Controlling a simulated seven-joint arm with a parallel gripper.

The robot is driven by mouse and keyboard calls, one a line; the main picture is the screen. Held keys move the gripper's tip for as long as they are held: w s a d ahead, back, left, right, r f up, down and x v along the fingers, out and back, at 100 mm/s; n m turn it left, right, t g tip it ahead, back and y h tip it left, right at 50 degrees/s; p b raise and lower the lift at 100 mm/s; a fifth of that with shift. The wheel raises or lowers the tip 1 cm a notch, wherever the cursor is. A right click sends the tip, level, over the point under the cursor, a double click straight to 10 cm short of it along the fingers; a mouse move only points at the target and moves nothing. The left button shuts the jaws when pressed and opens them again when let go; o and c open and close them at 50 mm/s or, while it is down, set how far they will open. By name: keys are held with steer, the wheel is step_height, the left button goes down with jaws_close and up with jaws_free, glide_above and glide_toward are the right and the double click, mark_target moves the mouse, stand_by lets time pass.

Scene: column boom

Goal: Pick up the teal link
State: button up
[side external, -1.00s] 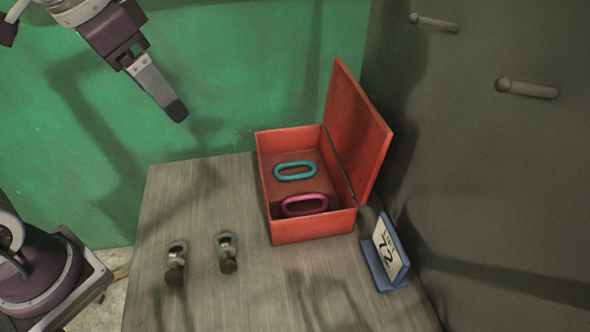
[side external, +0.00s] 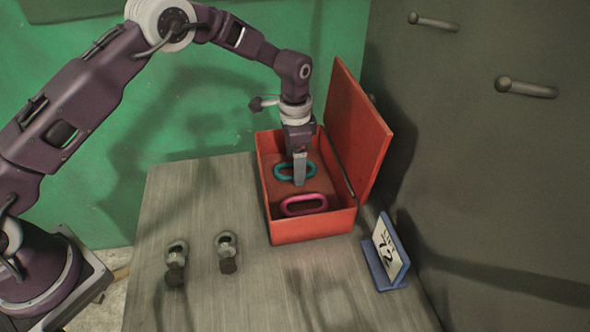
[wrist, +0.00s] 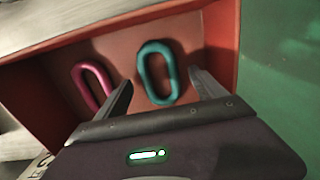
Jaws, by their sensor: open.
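The teal link (side external: 281,171) is an oval ring lying on the floor of the open red box (side external: 312,228), toward its back. My gripper (side external: 299,182) points down into the box, over the teal link, and hides part of it in the side view. In the wrist view the teal link (wrist: 142,72) shows ahead of and between the two open fingers of my gripper (wrist: 163,88). The gripper is empty. Whether the fingertips are level with the link, I cannot tell.
A pink link (side external: 304,205) lies beside the teal one, and also shows left in the wrist view (wrist: 80,82). The box's raised lid (side external: 357,130) stands at the right. Two grey metal fittings (side external: 176,262) (side external: 226,252) and a blue sign stand (side external: 384,262) are on the table (side external: 200,210).

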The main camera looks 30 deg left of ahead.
steer(key=shift+f, duration=0.4)
steer(key=c, duration=1.6)
step_height(320, 180, up, 10)
steer(key=shift+r, duration=0.1)
steer(key=shift+c, duration=0.4)
